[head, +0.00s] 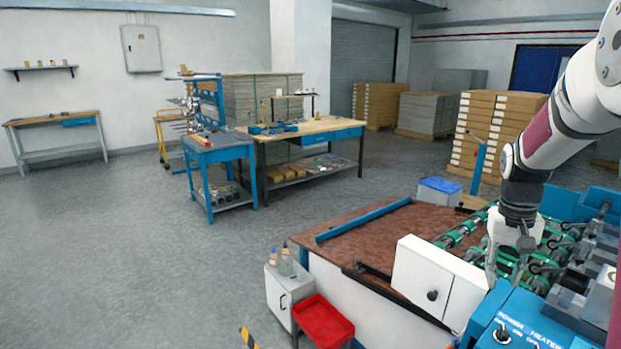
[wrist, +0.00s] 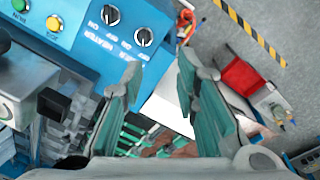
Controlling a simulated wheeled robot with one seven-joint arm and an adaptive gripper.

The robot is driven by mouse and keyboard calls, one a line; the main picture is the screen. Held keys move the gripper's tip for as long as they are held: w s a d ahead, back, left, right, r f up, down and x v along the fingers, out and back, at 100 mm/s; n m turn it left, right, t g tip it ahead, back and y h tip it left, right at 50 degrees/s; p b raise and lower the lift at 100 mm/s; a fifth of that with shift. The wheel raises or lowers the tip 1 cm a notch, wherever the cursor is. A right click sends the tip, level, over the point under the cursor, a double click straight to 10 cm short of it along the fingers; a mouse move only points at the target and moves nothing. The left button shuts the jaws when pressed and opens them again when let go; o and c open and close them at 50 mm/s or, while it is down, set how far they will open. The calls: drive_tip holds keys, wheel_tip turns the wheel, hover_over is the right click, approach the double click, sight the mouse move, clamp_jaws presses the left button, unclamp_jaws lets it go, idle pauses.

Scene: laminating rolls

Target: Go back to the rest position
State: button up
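My gripper (head: 514,250) hangs pointing down over the laminating machine's green rollers (head: 468,232), at the right of the head view. In the wrist view its two fingers (wrist: 158,72) stand well apart with nothing held between them. Past the fingers I see a white panel, the green rollers (wrist: 125,135) and the blue control panel (wrist: 105,30) with its knobs and buttons. In the head view the blue control panel (head: 535,320) is at the bottom right. The fingertips are hard to make out there, and I cannot tell their height above the rollers.
A white box (head: 425,275) on the machine stands just left of my gripper. The brown machine table (head: 375,240) extends left. A red bin (head: 322,322) and white cabinet (head: 284,290) stand beside it. Workbenches (head: 305,128) and stacked pallets (head: 495,125) are behind. The left floor is clear.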

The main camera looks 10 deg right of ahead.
drive_tip(key=s+a+r+n+t, duration=0.1)
drive_tip(key=s+a+r, duration=0.2)
drive_tip(key=a+r, duration=0.3)
drive_tip(key=s+a+r+n+t, duration=0.15)
drive_tip(key=s+a+r, duration=0.3)
drive_tip(key=a, duration=0.45)
drive_tip(key=s+a+r+n+t+y, duration=0.1)
drive_tip(key=s+a+r+n+t, duration=0.1)
drive_tip(key=s+a, duration=0.8)
drive_tip(key=shift+s+a+n+t, duration=0.2)
drive_tip(key=shift+s+n+t, duration=0.3)
drive_tip(key=shift+s, duration=0.5)
drive_tip(key=shift+d, duration=0.1)
